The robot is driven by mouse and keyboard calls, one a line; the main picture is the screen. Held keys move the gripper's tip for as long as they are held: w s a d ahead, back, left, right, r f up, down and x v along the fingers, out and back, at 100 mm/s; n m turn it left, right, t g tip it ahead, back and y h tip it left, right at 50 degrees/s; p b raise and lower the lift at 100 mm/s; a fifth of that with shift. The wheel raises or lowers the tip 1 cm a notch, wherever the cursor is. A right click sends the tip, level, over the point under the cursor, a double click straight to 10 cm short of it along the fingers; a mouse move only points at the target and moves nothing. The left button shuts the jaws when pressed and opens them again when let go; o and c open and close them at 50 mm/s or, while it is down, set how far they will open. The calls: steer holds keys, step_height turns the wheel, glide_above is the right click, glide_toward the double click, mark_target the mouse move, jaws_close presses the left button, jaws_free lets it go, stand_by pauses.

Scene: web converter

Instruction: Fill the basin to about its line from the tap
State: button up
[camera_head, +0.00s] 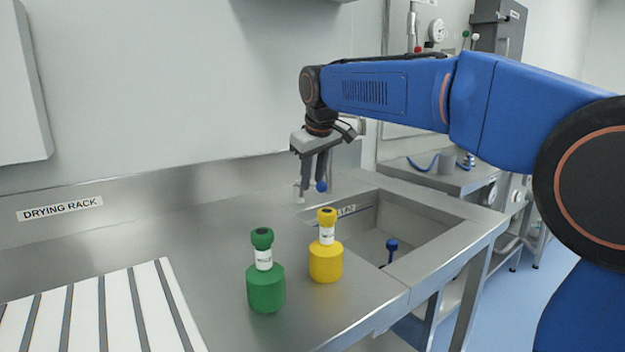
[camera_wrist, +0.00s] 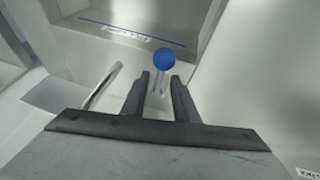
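The basin (camera_head: 425,226) is sunk in the steel counter; its visible inside shows no water I can make out. A blue line (camera_wrist: 150,22) and a white label (camera_wrist: 112,31) show on its wall in the wrist view. A blue-knobbed object (camera_head: 391,245) stands inside it. The tap's blue ball knob (camera_head: 321,186) is at the basin's back left; it also shows in the wrist view (camera_wrist: 164,59). A metal spout (camera_wrist: 103,86) lies left of it. My gripper (camera_head: 312,181) points down at the knob. Its fingers (camera_wrist: 160,82) are apart, with the knob just past their tips; contact is unclear.
A yellow bottle (camera_head: 325,262) and a green bottle (camera_head: 265,287) stand on the counter left of the basin. A white slatted rack (camera_head: 118,312) lies at front left, below a "DRYING RACK" label (camera_head: 60,209). A wall closes off the back.

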steer(key=shift+w+f, duration=0.15)
steer(key=shift+f, duration=0.25)
jaws_close()
stand_by(1.3)
